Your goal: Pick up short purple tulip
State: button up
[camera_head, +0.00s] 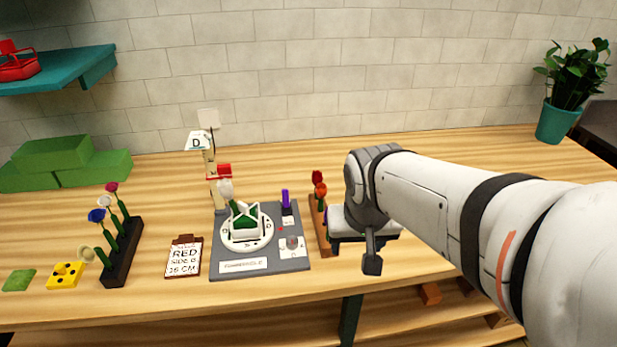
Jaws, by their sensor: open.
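A wooden flower rack (324,238) holds a red flower (317,177) and an orange-red flower (320,190). A small purple bit (326,213), likely the short purple tulip, shows in the rack right at the left edge of my gripper. Most of it is hidden. My gripper (354,252) is open, just right of the rack and low over the table. One dark finger shows on its near side. I cannot tell whether the purple flower is between the fingers.
A grey station board (230,271) with a round white holder, a purple piece (285,199) and a lamp-like post lies left of the rack. A dark rack (123,258) of flowers, a clipboard (184,256) and green blocks (95,166) stand further left.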

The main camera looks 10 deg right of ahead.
jog(key=w+f+m, duration=0.1)
jog(key=w, duration=0.4)
jog(key=w+f+m+p, duration=0.1)
jog(key=w, duration=0.4)
jog(key=w+a+f+m+h+p, duration=0.1)
jog(key=w, duration=0.3)
jog(key=shift+w+f+t, duration=0.3)
jog(key=shift+w+f, duration=0.1)
jog(key=x, duration=0.2)
jog(key=p+x, duration=0.1)
jog(key=x, duration=0.2)
jog(key=shift+w+a, duration=0.15)
jog(key=shift+a, duration=0.1)
jog(key=shift+c, duration=0.4)
jog(key=shift+r, duration=0.1)
jog(key=c, duration=0.7)
jog(key=shift+c, duration=0.2)
